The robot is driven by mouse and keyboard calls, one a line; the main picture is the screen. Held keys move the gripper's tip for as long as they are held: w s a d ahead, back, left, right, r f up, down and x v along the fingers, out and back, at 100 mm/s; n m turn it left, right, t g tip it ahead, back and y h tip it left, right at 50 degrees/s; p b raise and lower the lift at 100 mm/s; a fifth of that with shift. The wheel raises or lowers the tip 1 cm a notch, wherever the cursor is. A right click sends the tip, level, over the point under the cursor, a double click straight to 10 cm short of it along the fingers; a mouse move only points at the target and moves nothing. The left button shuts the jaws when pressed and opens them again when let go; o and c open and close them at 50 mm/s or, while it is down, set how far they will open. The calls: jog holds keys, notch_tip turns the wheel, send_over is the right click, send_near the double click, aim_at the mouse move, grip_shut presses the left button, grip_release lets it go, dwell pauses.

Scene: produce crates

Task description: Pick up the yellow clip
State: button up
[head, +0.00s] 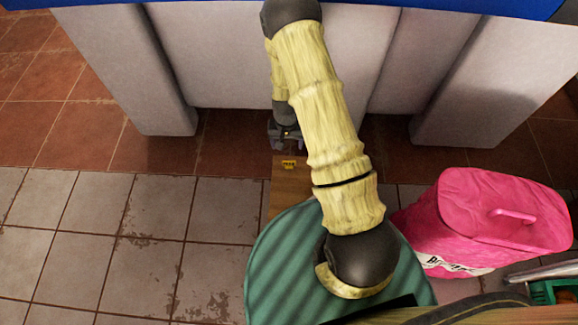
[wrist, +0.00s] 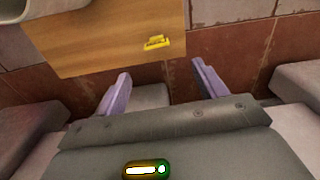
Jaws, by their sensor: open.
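The yellow clip (head: 289,164) is a small piece lying on a brown wooden surface (head: 282,198), near its far edge in the head view. In the wrist view the clip (wrist: 157,42) lies on the wood (wrist: 95,38), close to its right edge and beyond my fingertips. My gripper (wrist: 160,73) is open and empty, its two pale purple fingers spread apart, with the clip lined up between them in the picture but clear of both. In the head view my gripper (head: 285,138) is small and dark, just beyond the clip.
Pale grey panels (head: 280,75) stand behind my gripper under a blue top (head: 500,8). A pink bag-like container (head: 490,215) stands at the right, with a green crate (head: 543,292) at the lower right corner. The tiled floor (head: 100,235) at left is clear.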

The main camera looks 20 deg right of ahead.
jog(key=b, duration=0.3)
send_over(289, 165)
jog(key=f, duration=0.7)
jog(key=shift+w+a+f, duration=0.1)
jog(key=shift+w+a, duration=0.15)
jog(key=shift+a, duration=0.05)
jog(key=shift+s+d+f+b, duration=0.1)
jog(key=shift+d+f+b, duration=0.1)
jog(key=shift+f+b, duration=0.8)
jog(key=shift+s+d+f+b, duration=0.15)
jog(key=shift+f+b, duration=0.25)
jog(key=shift+f, duration=1.2)
jog(key=shift+w, duration=0.1)
jog(key=shift+c, duration=0.4)
jog(key=c, duration=0.8)
